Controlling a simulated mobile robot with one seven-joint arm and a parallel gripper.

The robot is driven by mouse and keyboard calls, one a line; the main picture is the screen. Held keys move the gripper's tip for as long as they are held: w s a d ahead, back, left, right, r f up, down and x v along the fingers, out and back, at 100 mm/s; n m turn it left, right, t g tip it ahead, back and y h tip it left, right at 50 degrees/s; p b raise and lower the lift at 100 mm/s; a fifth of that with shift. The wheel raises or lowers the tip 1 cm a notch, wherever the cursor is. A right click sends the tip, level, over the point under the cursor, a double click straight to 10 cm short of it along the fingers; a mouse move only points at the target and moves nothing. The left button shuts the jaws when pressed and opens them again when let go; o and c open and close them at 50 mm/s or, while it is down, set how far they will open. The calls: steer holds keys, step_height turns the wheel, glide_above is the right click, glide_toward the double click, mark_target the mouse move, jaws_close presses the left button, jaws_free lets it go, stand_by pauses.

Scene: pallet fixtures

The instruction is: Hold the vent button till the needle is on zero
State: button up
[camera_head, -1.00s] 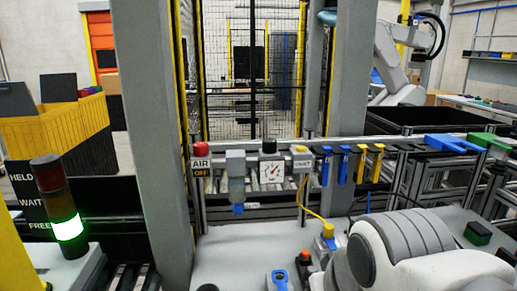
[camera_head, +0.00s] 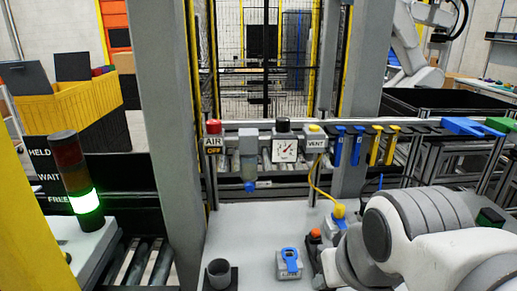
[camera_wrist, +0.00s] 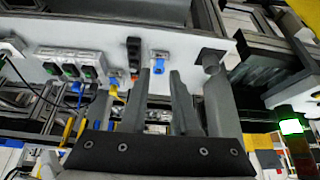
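The vent button (camera_head: 315,128) is a yellow cap on top of a box marked VENT, on the rail in the head view. Left of it is a white dial gauge (camera_head: 285,150) with a red needle that seems to lean up and right; its numbers are too small to read. A red air knob (camera_head: 213,127) sits above a sign that reads AIR OFF. My gripper (camera_wrist: 160,72) shows in the wrist view with its two fingers apart and nothing between them. It is away from the vent button. In the head view my gripper cannot be made out.
A grey filter bowl (camera_head: 249,155) hangs left of the gauge. Blue and yellow hooks (camera_head: 375,147) line the rail to the right. A dark cup (camera_head: 219,272) and a blue-topped block (camera_head: 289,262) stand on the bench (camera_head: 255,230). The stack light (camera_head: 78,175) glows green.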

jaws_close()
stand_by(1.4)
